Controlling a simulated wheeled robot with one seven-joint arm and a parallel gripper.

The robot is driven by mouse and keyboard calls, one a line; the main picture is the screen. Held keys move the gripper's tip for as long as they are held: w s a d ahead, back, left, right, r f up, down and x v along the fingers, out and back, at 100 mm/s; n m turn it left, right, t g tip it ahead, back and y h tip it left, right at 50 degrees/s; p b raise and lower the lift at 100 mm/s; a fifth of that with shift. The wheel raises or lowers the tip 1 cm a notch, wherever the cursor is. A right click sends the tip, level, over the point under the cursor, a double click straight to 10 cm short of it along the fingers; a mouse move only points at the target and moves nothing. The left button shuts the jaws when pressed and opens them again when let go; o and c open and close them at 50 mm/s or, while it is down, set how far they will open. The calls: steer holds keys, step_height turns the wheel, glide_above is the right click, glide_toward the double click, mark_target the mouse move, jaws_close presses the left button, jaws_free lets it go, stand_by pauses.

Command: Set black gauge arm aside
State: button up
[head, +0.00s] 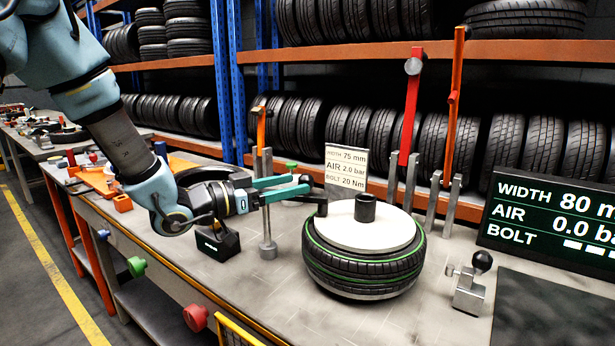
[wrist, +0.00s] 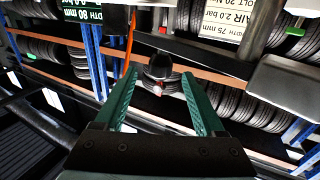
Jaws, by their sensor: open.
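The black gauge arm (head: 309,200) reaches out toward the left edge of the wheel's pale top plate. A black round knob (head: 306,180) stands above it; I take it to be the gauge arm's knob. My gripper (head: 295,186) is open, its two green fingers level and pointing right toward the knob. In the wrist view the black knob (wrist: 159,67) sits between the fingertips of my gripper (wrist: 160,85), with gaps at the sides. A thick dark bar (wrist: 200,52) crosses behind it. The fingers hide part of the gauge arm in the head view.
A tyre (head: 362,268) with a pale disc lies on the bench (head: 270,300). A metal post (head: 268,215) stands close to my gripper. Red (head: 411,110) and orange (head: 455,105) levers rise behind the tyre. A display (head: 550,220) reads width 80 mm, air 0.0 bar.

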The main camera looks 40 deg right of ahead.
mark_target(306, 181)
steer(key=shift+s+d+p, duration=0.2)
steer(key=shift+d+p, duration=0.05)
steer(key=shift+d, duration=0.85)
steer(key=shift+s+d+p, duration=0.15)
steer(key=shift+d+p, duration=0.05)
steer(key=shift+d, duration=0.9)
jaws_close()
